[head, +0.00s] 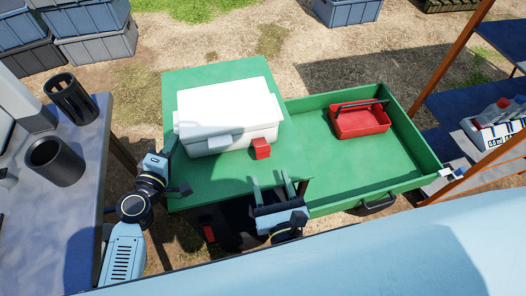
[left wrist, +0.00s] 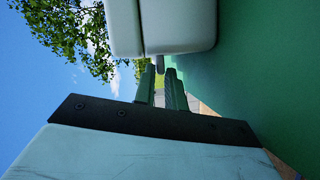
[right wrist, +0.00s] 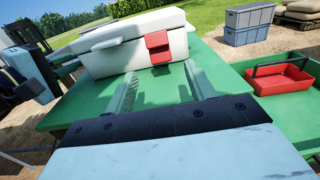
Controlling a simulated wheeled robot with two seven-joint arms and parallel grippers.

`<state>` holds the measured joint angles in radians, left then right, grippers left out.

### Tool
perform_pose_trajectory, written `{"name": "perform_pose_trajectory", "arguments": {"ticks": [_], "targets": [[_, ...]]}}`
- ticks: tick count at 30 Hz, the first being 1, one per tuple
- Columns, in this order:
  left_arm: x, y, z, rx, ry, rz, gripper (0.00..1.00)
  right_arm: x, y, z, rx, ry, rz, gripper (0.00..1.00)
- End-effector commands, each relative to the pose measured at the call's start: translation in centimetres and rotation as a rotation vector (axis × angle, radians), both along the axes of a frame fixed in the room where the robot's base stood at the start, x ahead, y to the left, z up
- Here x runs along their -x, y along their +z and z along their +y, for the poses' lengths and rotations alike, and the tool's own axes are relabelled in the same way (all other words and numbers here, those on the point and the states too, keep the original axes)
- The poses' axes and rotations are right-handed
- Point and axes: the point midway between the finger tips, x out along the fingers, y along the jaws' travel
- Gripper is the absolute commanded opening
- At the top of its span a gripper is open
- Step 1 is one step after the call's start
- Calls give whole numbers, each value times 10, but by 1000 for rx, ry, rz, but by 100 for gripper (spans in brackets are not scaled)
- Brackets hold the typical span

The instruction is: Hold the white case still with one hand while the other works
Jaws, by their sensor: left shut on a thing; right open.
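The white case (head: 225,110) sits closed on the green table top (head: 185,85), with a red latch (head: 261,148) on its front side. A second, pale latch (head: 218,140) is to its left. My left gripper (head: 171,143) is shut on the case's left end; its fingers (left wrist: 162,82) meet a small grey part there, and the exact grip is hard to see. My right gripper (head: 273,182) is open and empty in front of the case, near the table's front edge. In the right wrist view its fingers (right wrist: 160,88) are apart, below the red latch (right wrist: 158,46).
An open green drawer or tray (head: 410,135) extends to the right, holding a red carrier (head: 360,120) with a dark handle. A grey table (head: 75,215) with dark cylinders (head: 55,161) stands left. Shelves (head: 470,110) with bottles stand right.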

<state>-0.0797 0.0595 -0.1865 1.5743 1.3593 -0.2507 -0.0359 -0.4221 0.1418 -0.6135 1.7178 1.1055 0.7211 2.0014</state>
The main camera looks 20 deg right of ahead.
Motion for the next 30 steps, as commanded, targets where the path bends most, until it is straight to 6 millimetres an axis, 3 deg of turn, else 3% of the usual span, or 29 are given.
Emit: {"name": "perform_pose_trajectory", "arguments": {"ticks": [6, 13, 25, 30], "targets": [[0, 0, 0, -4, 0, -1, 0, -47, 0, -1, 2, -1, -2, 55], [0, 0, 0, -4, 0, -1, 0, -78, 0, -2, 3, 1, 0, 55], [0, 0, 0, -4, 0, -1, 0, -87, -1, -2, 4, 1, 1, 55], [0, 0, 0, -4, 0, -1, 0, -87, -1, -2, 4, 1, 1, 35]]}}
